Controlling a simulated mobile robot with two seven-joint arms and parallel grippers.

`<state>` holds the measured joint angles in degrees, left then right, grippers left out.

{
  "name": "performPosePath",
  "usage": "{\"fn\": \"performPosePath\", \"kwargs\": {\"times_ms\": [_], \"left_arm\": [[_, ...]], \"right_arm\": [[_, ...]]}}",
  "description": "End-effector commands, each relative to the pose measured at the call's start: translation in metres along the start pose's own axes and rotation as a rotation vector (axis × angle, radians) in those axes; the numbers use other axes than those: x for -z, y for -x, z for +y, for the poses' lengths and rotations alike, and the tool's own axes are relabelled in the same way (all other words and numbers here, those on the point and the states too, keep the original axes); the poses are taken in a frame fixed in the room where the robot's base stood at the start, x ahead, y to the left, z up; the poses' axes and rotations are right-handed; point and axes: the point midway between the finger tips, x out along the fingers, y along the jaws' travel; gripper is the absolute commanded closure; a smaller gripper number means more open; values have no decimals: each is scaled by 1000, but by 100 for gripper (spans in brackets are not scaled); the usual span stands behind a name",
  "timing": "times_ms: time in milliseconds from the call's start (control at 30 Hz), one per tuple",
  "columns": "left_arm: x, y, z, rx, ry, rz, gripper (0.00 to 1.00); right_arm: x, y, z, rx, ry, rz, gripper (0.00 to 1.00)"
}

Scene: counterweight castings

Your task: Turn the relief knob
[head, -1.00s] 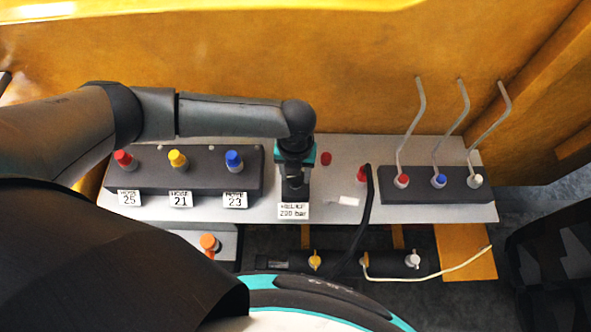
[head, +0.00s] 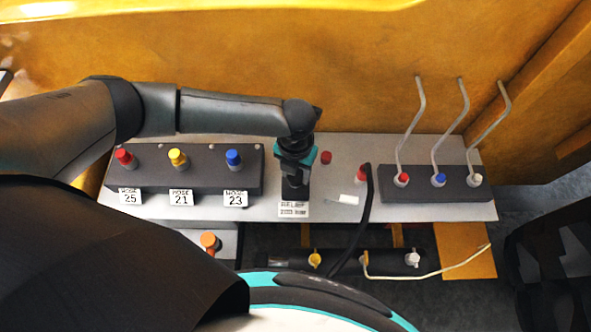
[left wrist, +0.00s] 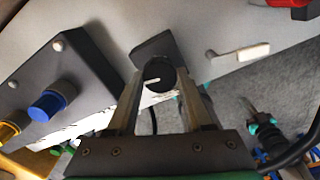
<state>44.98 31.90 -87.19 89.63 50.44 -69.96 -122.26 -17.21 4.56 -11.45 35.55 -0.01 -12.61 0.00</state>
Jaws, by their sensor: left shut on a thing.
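The relief knob (left wrist: 160,73) is a round black knob with a white mark line on its face, on a dark square base (left wrist: 153,45), in the left wrist view. My left gripper (left wrist: 160,80) is shut on it, one finger on each side. In the head view my left gripper (head: 295,186) points down at the grey panel (head: 340,180) and hides the knob. The white relief label (head: 293,209) lies just in front of it, its print blurred. My right gripper is not in view.
A dark block with red, yellow and blue (head: 234,158) hose fittings stands left of the gripper. To the right are a red button (head: 326,158), a black hose (head: 368,200) and a block with three tall bent levers (head: 440,122). A yellow wall (head: 300,60) rises behind.

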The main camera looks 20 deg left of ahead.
Motion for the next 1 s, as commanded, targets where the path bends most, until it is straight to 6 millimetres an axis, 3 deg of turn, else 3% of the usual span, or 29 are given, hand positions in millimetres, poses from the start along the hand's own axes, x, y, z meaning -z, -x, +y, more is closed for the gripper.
{"fn": "performPosePath", "kwargs": {"times_ms": [33,300,667,833,1000], "left_arm": [[0,0,0,1,0,1,48],[0,0,0,0,1,0,19],[-1,7,0,0,2,-2,19],[-1,32,0,2,0,-3,19],[-2,71,0,2,0,-6,19]], "right_arm": [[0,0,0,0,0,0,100],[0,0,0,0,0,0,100],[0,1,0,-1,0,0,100],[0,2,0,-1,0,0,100],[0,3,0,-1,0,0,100]]}}
